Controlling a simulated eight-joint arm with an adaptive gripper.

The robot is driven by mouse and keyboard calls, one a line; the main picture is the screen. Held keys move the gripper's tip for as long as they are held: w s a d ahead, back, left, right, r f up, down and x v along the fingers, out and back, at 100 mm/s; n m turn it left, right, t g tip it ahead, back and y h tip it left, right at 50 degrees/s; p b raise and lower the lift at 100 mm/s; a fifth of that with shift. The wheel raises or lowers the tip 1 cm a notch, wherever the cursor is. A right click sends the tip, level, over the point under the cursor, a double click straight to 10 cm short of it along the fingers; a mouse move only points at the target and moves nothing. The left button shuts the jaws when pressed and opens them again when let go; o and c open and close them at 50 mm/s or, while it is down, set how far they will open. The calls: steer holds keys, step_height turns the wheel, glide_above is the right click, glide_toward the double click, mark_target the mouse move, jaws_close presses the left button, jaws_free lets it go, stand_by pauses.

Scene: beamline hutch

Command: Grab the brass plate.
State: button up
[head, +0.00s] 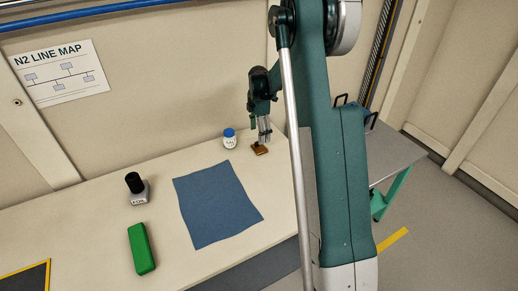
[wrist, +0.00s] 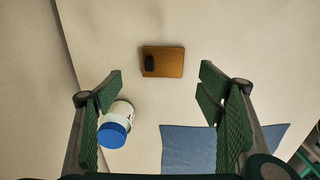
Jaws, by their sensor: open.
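The brass plate (wrist: 171,63) is a small, flat, brownish-gold rectangle with a dark knob (wrist: 150,62) on its left part. It lies on the pale table near its back edge, and it also shows in the head view (head: 260,150). My gripper (wrist: 159,84) is open and empty, with its green padded fingers spread wide apart. In the wrist view the plate is beyond the fingertips and between their lines. In the head view my gripper (head: 264,141) is just above the plate, which it partly hides. I cannot tell the exact height gap.
A white jar with a blue lid (head: 229,138) stands close left of the plate, near my left finger in the wrist view. A blue cloth (head: 217,204) lies in front. A wall stands behind.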

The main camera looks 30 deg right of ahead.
mark_target(259, 148)
steer(key=shift+f, duration=0.15)
steer(key=shift+f, duration=1.15)
steer(key=shift+f, duration=0.15)
steer(key=shift+s+f+b, duration=0.15)
steer(key=shift+f+b, duration=0.15)
steer(key=shift+f, duration=0.95)
steer(key=shift+s+f+b, duration=0.15)
steer(key=shift+f+b, duration=0.15)
steer(key=shift+f, duration=0.9)
steer(key=shift+c, duration=0.7)
steer(key=c, duration=1.1)
